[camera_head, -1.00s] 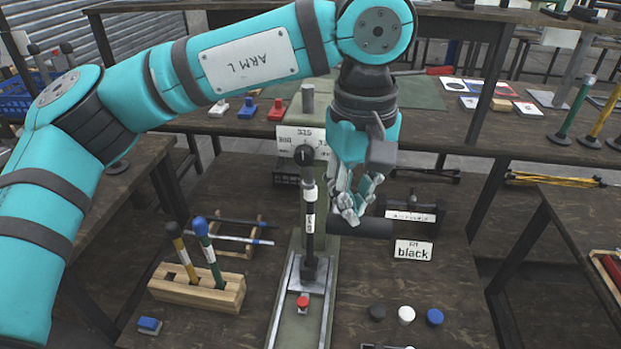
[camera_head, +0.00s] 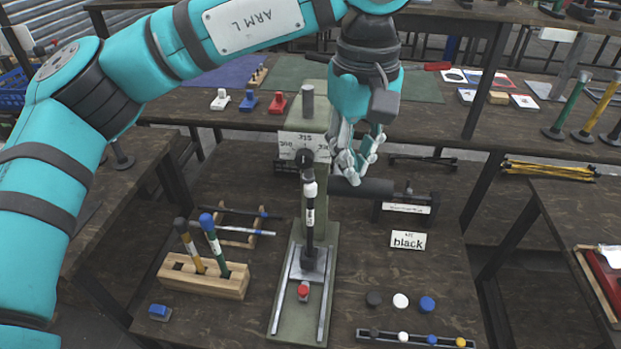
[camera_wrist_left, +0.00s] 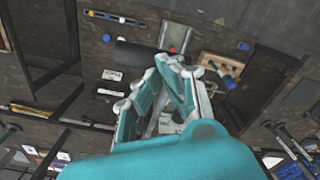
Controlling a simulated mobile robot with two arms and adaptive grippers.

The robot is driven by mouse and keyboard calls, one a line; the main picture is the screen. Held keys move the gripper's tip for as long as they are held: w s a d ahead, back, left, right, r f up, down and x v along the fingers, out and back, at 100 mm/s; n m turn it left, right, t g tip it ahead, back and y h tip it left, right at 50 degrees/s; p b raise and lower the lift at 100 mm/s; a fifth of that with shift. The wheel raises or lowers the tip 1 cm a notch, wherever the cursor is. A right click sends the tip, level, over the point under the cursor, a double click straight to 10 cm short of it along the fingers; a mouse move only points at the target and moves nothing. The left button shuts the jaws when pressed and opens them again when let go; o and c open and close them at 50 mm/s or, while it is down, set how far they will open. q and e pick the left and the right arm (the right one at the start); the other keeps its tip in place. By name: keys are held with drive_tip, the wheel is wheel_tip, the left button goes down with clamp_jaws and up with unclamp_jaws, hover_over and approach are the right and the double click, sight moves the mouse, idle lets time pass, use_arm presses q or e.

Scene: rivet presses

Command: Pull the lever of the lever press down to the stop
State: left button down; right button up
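The lever press (camera_head: 318,200) stands mid-table, a grey-green column with a plate reading 315. Its vertical black rod (camera_head: 310,212) carries a white label. A thick black bar (camera_head: 375,188), apparently the lever's handle, extends right from beside the column and also shows in the left wrist view (camera_wrist_left: 130,52). My left gripper (camera_head: 354,178) is at the bar's left part and hides some of it; contact is unclear. Its fingers converge at the tips in the left wrist view (camera_wrist_left: 165,62) and look shut, with nothing visibly between them. My right gripper is out of view.
A wooden block (camera_head: 205,280) holding tools stands left of the press. A "black" sign (camera_head: 408,240), loose coloured caps (camera_head: 400,300) and a slotted strip (camera_head: 415,337) lie to the right. The press base has a red knob (camera_head: 303,290) at its front.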

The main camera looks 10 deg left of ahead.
use_arm(q)
drive_tip(key=w+r+p, duration=0.2)
drive_tip(key=r+p, duration=0.4)
drive_tip(key=r, duration=0.1)
drive_tip(key=w+r+p, duration=0.2)
drive_tip(key=r+p, duration=0.4)
drive_tip(key=r, duration=0.1)
drive_tip(key=shift+w, duration=0.3)
idle(1.0)
